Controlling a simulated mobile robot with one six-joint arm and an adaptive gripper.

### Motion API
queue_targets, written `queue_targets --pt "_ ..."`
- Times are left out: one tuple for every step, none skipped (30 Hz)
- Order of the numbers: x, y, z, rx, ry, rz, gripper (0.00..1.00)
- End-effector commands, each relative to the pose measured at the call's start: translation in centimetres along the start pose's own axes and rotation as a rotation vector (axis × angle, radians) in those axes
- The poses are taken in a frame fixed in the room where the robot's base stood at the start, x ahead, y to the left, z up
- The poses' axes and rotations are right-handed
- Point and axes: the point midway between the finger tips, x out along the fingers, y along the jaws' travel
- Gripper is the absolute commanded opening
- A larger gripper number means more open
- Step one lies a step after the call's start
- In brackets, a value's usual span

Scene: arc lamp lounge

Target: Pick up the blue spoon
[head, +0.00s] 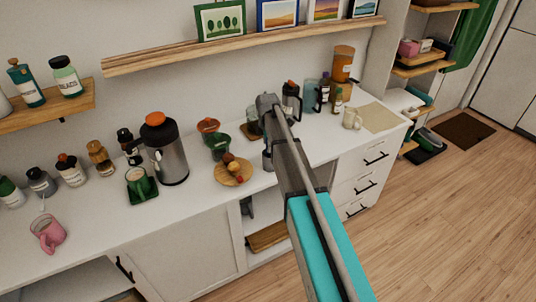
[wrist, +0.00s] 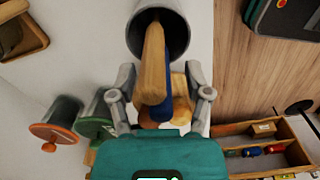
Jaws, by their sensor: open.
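The blue spoon (wrist: 160,112) shows in the wrist view as a blue length beside a wooden utensil (wrist: 153,62). Both come out of a grey cylindrical holder (wrist: 134,32) at the top. The spoon's far end is hidden by the wooden utensil and the holder. My gripper (wrist: 160,93) is open, with one finger on each side of the two utensils. I cannot tell whether either finger touches them. In the head view my gripper (head: 268,103) is over the counter, and my arm hides the spoon and most of the holder.
On the white counter (head: 205,215) are a round wooden board (head: 233,177) with fruit, a steel flask (head: 168,155) and a pink mug (head: 48,234). A picture ledge (head: 240,46) runs above.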

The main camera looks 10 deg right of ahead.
Motion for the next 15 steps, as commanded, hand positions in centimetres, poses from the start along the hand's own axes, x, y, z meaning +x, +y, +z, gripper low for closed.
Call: queue_targets --pt "-0.02 0.00 0.00 0.000 0.000 0.000 0.64" --pt "-0.03 0.00 0.00 0.000 0.000 0.000 0.64" --pt "-0.04 0.00 0.00 0.000 0.000 0.000 0.64" --pt "-0.04 0.00 0.00 0.000 0.000 0.000 0.64" --pt "-0.04 0.00 0.00 0.000 0.000 0.000 0.64" --pt "-0.04 0.00 0.00 0.000 0.000 0.000 0.64" --pt "-0.04 0.01 0.00 0.000 0.000 0.000 0.64" --pt "-0.04 0.01 0.00 0.000 0.000 0.000 0.64" --pt "-0.04 0.01 0.00 0.000 0.000 0.000 0.64" --pt "-0.04 0.01 -0.01 0.000 0.000 0.000 0.64" --pt "-0.04 0.01 -0.01 0.000 0.000 0.000 0.64" --pt "-0.04 0.01 -0.01 0.000 0.000 0.000 0.64" --pt "-0.04 0.01 -0.01 0.000 0.000 0.000 0.64" --pt "-0.04 0.01 -0.01 0.000 0.000 0.000 0.64" --pt "-0.04 0.01 -0.02 0.000 0.000 0.000 0.60"
